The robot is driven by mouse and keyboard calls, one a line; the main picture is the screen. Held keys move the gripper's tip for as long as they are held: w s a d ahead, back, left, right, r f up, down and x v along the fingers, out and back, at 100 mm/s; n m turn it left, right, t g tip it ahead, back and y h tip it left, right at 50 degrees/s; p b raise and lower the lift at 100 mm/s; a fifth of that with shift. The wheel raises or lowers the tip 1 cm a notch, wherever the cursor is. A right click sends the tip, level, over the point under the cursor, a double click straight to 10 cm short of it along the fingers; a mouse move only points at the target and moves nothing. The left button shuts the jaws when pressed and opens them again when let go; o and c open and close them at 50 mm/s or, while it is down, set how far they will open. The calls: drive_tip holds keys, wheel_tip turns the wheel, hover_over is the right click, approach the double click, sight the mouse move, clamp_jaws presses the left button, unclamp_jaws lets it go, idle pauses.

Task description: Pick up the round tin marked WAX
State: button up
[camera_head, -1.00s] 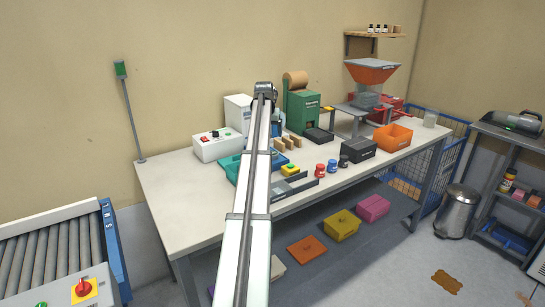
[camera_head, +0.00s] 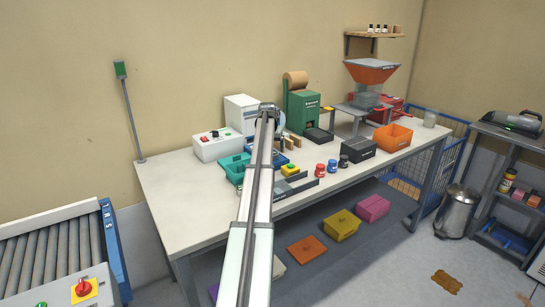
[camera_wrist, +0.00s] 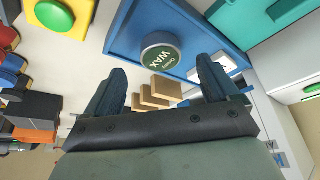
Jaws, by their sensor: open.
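The round tin marked WAX (camera_wrist: 162,58) has a dark green lid with white lettering and a pale rim. In the wrist view it sits on a blue tray (camera_wrist: 122,38). My gripper (camera_wrist: 162,70) is open, with one dark finger to either side of the tin's line and the tin beyond the fingertips. Nothing is between the fingers, and they do not appear to touch the tin. In the head view the blue tray (camera_head: 281,159) shows in part beside my arm; I cannot make out the tin there.
A teal bin (camera_head: 231,168) stands left of the tray. Small wooden blocks (camera_wrist: 153,92) stand near it. A yellow box with a green button (camera_head: 291,169) and red and dark jars (camera_head: 332,166) are nearby. The bench (camera_head: 165,195) is clear at its left front.

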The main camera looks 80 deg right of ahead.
drive_tip(key=x, duration=0.4)
drive_tip(key=shift+d, duration=0.1)
drive_tip(key=shift+c, duration=0.4)
drive_tip(key=shift+r, duration=0.1)
drive_tip(key=c, duration=1.1)
